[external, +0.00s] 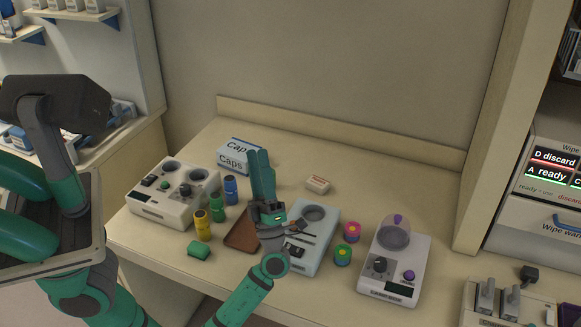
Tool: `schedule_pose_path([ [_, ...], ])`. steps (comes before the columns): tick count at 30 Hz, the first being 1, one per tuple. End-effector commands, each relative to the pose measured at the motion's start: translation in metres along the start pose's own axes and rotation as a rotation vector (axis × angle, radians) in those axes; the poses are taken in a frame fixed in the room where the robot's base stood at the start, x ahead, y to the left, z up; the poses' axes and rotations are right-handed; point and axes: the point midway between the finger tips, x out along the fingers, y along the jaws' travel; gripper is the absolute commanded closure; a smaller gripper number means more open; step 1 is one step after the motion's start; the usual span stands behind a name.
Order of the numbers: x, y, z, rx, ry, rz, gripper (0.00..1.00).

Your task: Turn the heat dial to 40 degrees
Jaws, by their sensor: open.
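Three devices stand on the bench, and I cannot read any dial's label or setting. The left white device (163,212) has two round wells, black controls and a small display. The middle pale-blue device (322,238) has a round well and dark controls, partly hidden by my arm.
A blue-white caps box (235,158) and a small white box (318,184) stand behind. Blue, green and yellow vials (202,226), a green block (199,250) and a brown tray (238,238) lie left of my arm.

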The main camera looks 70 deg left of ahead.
Motion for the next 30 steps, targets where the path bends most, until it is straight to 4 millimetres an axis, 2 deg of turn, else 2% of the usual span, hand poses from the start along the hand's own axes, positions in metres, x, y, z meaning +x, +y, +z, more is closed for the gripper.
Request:
schedule_pose_path([
  [1, 0.014, 0.002, 0.001, 0.005, 0.043, -0.03, 0.53],
  [8, 0.068, 0.001, -0.002, 0.051, 0.201, -0.178, 0.53],
  [11, 0.092, -0.007, -0.008, 0.069, 0.269, -0.259, 0.53],
  [14, 0.116, -0.022, -0.02, 0.089, 0.344, -0.355, 0.53],
  [17, 0.137, -0.05, -0.038, 0.108, 0.431, -0.47, 0.53],
  [22, 0.161, -0.114, -0.081, 0.127, 0.592, -0.702, 0.53],
  [26, 0.163, -0.169, -0.116, 0.126, 0.719, -0.903, 0.53],
  [30, 0.152, -0.223, -0.148, 0.104, 0.848, -1.128, 0.53],
])
